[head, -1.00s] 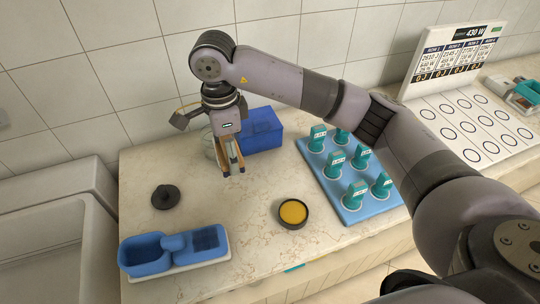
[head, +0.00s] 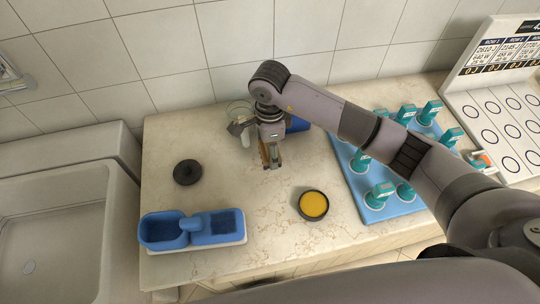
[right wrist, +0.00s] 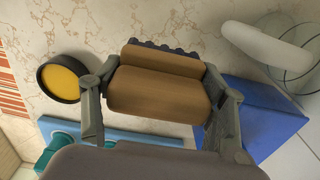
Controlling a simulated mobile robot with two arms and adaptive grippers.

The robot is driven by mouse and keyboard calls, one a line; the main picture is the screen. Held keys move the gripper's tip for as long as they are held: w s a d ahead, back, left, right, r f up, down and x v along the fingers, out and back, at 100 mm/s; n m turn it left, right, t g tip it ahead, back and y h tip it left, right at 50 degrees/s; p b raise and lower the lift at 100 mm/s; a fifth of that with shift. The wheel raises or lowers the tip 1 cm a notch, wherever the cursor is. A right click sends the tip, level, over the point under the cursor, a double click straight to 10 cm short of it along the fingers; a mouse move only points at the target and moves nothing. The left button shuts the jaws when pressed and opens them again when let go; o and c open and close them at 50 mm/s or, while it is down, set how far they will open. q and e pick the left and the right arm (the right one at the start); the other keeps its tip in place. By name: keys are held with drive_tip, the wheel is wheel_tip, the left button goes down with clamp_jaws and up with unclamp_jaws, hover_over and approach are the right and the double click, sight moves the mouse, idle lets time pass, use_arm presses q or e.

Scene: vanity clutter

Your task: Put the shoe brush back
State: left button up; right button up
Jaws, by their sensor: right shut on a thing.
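The shoe brush is a brown wooden block with a dark scalloped edge, seen large in the right wrist view (right wrist: 160,88). My right gripper (head: 271,163) is shut on it, with one finger at each end of the block. In the head view the brush shows as a thin brown strip (head: 264,153), mostly hidden by the gripper. The gripper is over the back middle of the counter, in front of a blue box (head: 298,124) that my arm partly covers. My left gripper is not in view.
An open tin of yellow polish (head: 313,205) sits right of centre, and a black lid (head: 187,172) lies left. A blue two-part holder (head: 163,231) stands front left. A clear glass (head: 238,108) is by the wall. A blue board (head: 385,207) with teal-handled pieces is right. The counter's middle is clear.

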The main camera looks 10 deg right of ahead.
drive_tip(key=shift+a+f, duration=0.1)
drive_tip(key=shift+f, duration=0.7)
wheel_tip(320, 180, down, 3)
drive_tip(key=shift+f+p, duration=0.2)
drive_tip(key=shift+p, duration=0.35)
drive_tip(key=shift+f, duration=0.55)
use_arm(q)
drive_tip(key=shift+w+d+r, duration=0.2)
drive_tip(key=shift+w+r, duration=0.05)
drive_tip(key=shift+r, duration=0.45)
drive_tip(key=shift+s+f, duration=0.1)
use_arm(e)
drive_tip(key=shift+f, duration=0.2)
drive_tip(key=o, duration=1)
drive_tip(key=shift+r, duration=0.1)
